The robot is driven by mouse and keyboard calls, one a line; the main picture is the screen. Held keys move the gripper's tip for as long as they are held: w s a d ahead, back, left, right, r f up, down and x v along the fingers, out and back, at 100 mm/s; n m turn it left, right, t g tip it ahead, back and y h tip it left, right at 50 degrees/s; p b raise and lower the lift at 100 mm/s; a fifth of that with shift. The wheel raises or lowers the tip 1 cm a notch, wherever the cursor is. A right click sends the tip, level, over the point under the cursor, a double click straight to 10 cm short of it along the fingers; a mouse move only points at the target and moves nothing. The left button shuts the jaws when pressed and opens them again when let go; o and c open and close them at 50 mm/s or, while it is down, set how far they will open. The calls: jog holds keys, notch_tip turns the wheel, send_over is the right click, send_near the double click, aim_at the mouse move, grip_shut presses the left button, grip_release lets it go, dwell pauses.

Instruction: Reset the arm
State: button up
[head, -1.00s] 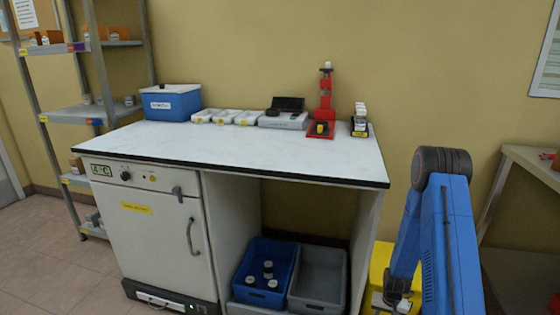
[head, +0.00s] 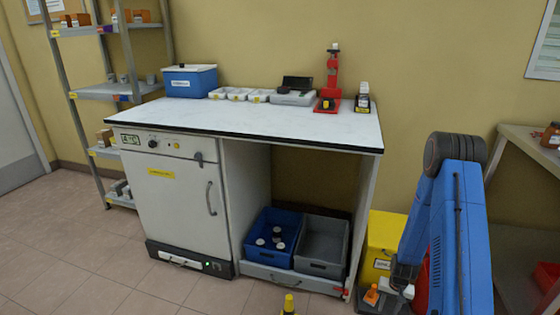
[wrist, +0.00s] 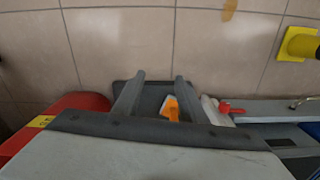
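My blue arm (head: 450,230) is folded at the right of the head view, its upper joint raised and its forearm pointing down. My gripper (wrist: 160,77) shows in the wrist view with its two dark fingers apart and nothing visibly held between them. It hangs low, above the floor. A small orange thing (wrist: 171,107) with a white part shows beyond and between the fingers, close to the right one; I cannot tell whether it touches. It also shows in the head view (head: 371,294), left of the gripper end, which is partly hidden by the arm.
The white-topped bench (head: 250,122) has a blue crate (head: 255,250) and a grey crate (head: 322,262) under it. A yellow bin (head: 381,238) and a red bin (wrist: 70,108) are close to my arm. Floor at the left is clear.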

jog(key=s+a+r+n+t, duration=0.1)
jog(key=a+r, duration=0.2)
jog(key=r, duration=0.9)
jog(key=s+a+r, duration=0.1)
jog(key=a+r, duration=0.1)
jog(key=r, duration=1)
jog(key=s+a+r+n+t, duration=0.1)
jog(key=a+r, duration=0.2)
jog(key=r, duration=0.9)
jog(key=s+a+r+n+t, duration=0.1)
jog(key=s+a+r, duration=0.4)
jog(key=s+r, duration=0.75)
jog(key=s+a+r+t, duration=0.1)
jog(key=s+r, duration=0.2)
jog(key=s, duration=0.4)
jog(key=s+a+r+n, duration=0.1)
jog(key=s+a+r, duration=0.1)
jog(key=s, duration=0.5)
jog(key=shift+s+r+n+t, duration=0.3)
jog(key=shift+r+t, duration=0.1)
jog(key=shift+r, duration=0.4)
jog(key=shift+o, duration=0.5)
jog(key=shift+w, duration=0.2)
